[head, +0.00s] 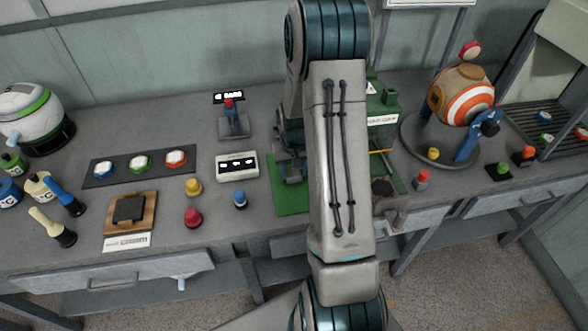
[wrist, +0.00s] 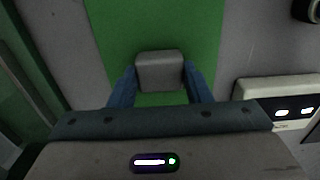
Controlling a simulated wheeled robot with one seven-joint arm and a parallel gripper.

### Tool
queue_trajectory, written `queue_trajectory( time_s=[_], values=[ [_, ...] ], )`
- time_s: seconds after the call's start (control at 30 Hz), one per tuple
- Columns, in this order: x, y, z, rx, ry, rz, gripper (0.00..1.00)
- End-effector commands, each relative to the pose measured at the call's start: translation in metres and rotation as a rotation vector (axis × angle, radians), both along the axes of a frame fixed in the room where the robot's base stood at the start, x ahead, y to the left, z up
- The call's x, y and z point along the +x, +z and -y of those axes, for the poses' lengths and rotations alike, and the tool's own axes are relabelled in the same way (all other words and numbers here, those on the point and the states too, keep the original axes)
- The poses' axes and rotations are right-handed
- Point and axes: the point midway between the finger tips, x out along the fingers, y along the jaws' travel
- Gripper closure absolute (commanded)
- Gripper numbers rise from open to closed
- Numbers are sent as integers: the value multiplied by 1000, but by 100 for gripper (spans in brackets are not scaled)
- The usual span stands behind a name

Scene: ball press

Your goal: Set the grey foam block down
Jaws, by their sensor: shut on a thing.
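My gripper (wrist: 160,82) is shut on the grey foam block (wrist: 160,72), a blue finger on each side of it in the wrist view. Under the block in that view lies the green mat (wrist: 200,30); I cannot tell whether the block touches it. In the head view the green mat (head: 290,202) lies on the workbench, partly covered by my arm. My arm also hides much of my gripper and the block there.
A white box with a dark display (head: 237,166) stands just left of the mat; it also shows in the wrist view (wrist: 275,96). Yellow, red and blue knobs stand nearby. A green machine (head: 382,120) stands behind my arm, and a striped ball (head: 470,103) sits on a stand at right.

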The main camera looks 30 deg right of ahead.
Motion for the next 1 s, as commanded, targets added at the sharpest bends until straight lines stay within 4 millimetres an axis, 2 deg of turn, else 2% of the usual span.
queue_trajectory(
  time_s=[0.13, 0.17, 0.2, 0.23, 0.5, 0.67, 0.77, 1.0],
  values=[
    [0, -5, 0, 0, 0, 0, 77],
    [0, -4, 0, 0, -1, 0, 50],
    [0, -3, 0, 0, -1, 0, 39],
    [0, -3, 0, 0, 0, 0, 34],
    [0, -2, 0, 0, -1, 0, 34],
    [1, 6, 0, -1, -1, 3, 34],
    [1, 20, 0, -1, -1, 5, 34],
    [1, 69, 0, -2, -1, 6, 34]
  ],
)
